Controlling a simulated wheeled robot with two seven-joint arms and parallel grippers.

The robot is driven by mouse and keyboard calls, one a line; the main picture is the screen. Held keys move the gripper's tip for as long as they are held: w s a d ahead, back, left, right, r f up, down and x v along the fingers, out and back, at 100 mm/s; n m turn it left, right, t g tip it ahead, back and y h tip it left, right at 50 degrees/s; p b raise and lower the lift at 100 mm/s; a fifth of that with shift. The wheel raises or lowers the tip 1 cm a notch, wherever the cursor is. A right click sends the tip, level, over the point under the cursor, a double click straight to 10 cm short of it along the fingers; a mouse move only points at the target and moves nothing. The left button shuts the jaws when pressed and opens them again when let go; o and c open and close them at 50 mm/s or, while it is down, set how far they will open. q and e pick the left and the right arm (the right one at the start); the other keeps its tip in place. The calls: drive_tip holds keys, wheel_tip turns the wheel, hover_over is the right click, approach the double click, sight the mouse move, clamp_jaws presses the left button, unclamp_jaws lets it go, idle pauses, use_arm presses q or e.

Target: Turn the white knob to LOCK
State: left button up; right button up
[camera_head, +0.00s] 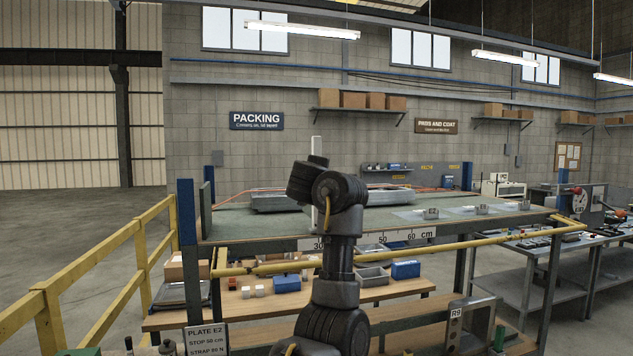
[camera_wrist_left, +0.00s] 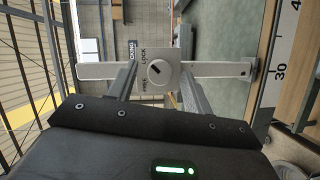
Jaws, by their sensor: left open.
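The white knob (camera_wrist_left: 157,71) shows in the left wrist view as a round dial with a dark slanted pointer mark. It sits on a pale plate (camera_wrist_left: 165,52) with LOCK and FREE lettered sideways along its left side. The pointer lies at a slant; I cannot tell which word it marks. My left gripper (camera_wrist_left: 157,78) is open, one finger on each side of the knob, with no clear contact. In the head view my own arm hides the knob; a white upright bar (camera_head: 316,149) rises behind my wrist. My right gripper is not in view.
A green-topped packing bench (camera_head: 370,222) with a ruler strip (camera_head: 365,240) along its front edge lies around my arm. A yellow rail (camera_head: 400,255) runs along the front. A yellow guard fence (camera_head: 95,283) stands at left. Clear trays with metal parts (camera_head: 430,214) lie at the bench's right.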

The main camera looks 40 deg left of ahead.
use_arm(q)
drive_tip(key=f+b+v, duration=0.1)
drive_tip(key=b+v, duration=0.4)
drive_tip(key=v, duration=0.5)
drive_tip(key=shift+s+d+r, duration=0.2)
drive_tip(key=shift+d+r, duration=0.05)
drive_tip(key=shift+r, duration=0.2)
drive_tip(key=shift+w+a, duration=0.1)
